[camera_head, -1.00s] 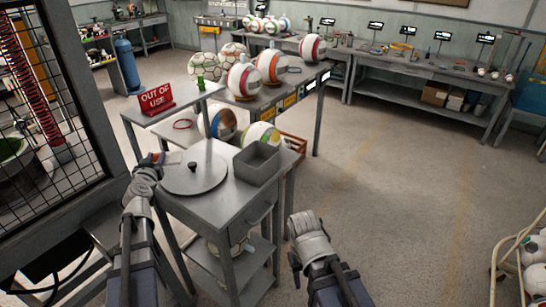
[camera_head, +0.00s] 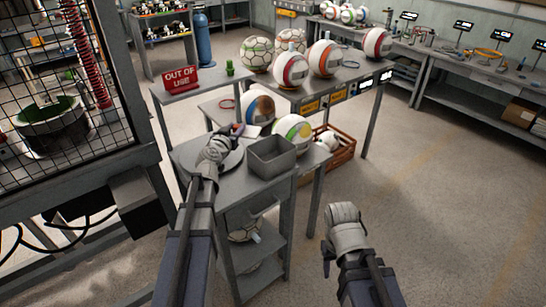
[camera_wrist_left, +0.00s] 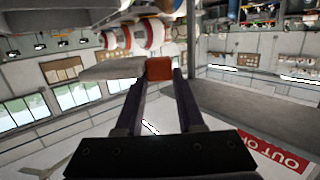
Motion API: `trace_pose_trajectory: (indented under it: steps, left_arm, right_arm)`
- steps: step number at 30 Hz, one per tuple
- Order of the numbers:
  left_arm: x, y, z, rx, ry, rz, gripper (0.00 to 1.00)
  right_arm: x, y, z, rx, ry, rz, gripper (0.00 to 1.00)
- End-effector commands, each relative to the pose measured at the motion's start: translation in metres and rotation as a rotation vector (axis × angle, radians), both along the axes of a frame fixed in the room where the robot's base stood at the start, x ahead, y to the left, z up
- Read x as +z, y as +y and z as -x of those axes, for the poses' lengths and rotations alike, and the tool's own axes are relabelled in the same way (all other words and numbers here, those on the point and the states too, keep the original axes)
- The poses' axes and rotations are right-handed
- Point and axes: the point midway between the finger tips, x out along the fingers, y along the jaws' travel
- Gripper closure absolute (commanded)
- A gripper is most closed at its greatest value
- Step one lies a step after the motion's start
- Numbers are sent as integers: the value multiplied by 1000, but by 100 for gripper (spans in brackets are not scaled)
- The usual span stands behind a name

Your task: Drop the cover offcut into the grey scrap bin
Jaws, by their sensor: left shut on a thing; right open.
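The grey scrap bin (camera_head: 272,160) is an open square box on top of the grey cart. My left gripper (camera_head: 234,134) is shut on the cover offcut (camera_head: 252,131), just behind and left of the bin in the head view. In the left wrist view the held piece shows an orange-red block (camera_wrist_left: 159,69) between the fingertips and a pale flat part (camera_wrist_left: 112,69) sticking out to the left. I cannot tell its height over the cart. My right gripper (camera_head: 327,260) is open and empty, low to the right of the cart.
A round grey disc (camera_head: 190,156) lies on the cart beside the bin, partly hidden by my left arm. Behind stand a table with several balls (camera_head: 291,70), a red "OUT OF USE" sign (camera_head: 181,78) and a wooden crate (camera_head: 336,150). The floor at right is clear.

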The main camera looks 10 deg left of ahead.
Motion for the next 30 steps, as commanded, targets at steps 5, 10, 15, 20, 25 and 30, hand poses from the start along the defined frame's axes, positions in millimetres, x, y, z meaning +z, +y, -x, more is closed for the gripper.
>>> trace_pose_trajectory:
  steps: [5,10,15,20,25,30]
  left_arm:
    - [8,-49,-19,-99,-4,0,100]
    - [10,-65,-23,-131,-6,-1,100]
    - [7,-66,-23,-132,-6,-1,100]
    - [-1,-65,-23,-132,-6,-1,100]
    - [-19,-65,-23,-131,-6,-1,100]
    - [-39,-65,-23,-131,-6,-1,100]
  right_arm:
    - [7,0,0,0,0,0,50]
    - [8,0,0,0,0,0,50]
    - [6,0,0,0,0,0,50]
    - [-3,0,0,0,0,0,50]
    - [-20,0,0,0,0,0,50]
    - [-40,0,0,0,0,0,50]
